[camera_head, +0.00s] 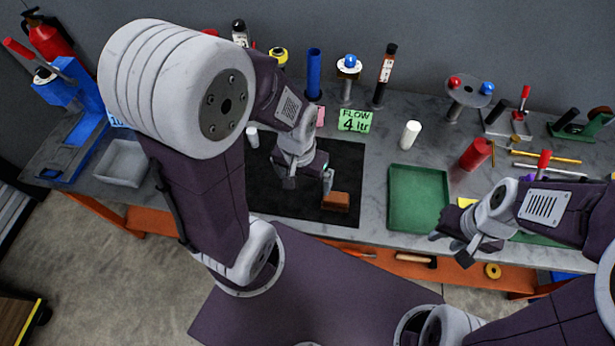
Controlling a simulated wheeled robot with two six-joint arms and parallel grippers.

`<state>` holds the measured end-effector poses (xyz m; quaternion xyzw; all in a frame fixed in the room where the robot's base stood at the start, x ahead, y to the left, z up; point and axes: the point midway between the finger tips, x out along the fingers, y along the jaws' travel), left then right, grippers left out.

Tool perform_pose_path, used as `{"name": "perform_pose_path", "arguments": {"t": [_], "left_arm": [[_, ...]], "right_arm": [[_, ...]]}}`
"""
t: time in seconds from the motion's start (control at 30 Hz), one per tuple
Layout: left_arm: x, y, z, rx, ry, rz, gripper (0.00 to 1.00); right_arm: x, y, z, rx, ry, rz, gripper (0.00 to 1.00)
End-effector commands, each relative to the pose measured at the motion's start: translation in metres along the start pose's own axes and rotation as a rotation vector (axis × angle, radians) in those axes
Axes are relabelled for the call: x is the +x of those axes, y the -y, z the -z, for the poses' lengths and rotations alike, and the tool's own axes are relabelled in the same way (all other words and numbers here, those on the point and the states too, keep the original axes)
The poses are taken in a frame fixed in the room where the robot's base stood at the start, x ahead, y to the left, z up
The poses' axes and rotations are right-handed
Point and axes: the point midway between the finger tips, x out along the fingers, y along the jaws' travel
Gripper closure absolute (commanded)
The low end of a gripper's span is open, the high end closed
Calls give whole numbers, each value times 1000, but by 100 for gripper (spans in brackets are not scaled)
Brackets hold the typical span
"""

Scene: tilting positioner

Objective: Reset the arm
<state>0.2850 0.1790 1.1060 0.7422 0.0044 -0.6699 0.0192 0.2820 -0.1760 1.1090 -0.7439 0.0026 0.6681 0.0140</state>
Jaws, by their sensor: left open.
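My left gripper (309,178) is above the black mat (345,163), near its middle, with its arm coming in from the left. It is open, and nothing shows between its fingers. A brown block (336,202) lies on the front part of the mat, just right of and in front of the gripper. My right gripper (452,243) hangs near the bench's front edge, right of the green tray (418,199). Its fingers look spread, and I see nothing held in them. A round tilting disc on a post (469,91) stands at the back right, with a red and a blue knob on it.
A white cylinder (410,134) and a red cylinder (475,154) stand on the bench. A grey bin (123,163) and a blue press (78,125) are at the left. Behind the mat are a blue tube (314,74) and a green "FLOW" note (354,121).

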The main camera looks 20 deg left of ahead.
Motion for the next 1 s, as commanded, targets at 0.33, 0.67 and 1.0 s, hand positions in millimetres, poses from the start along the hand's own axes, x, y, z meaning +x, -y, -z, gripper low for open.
{"name": "perform_pose_path", "arguments": {"t": [0.33,0.67,1.0], "left_arm": [[8,2,-4,11,-5,0,0],[57,3,-9,10,-5,0,0],[56,3,-8,10,-5,0,0]], "right_arm": [[10,0,-1,0,0,0,64],[59,-1,-6,0,1,0,64],[58,-1,-6,0,0,0,64]]}}
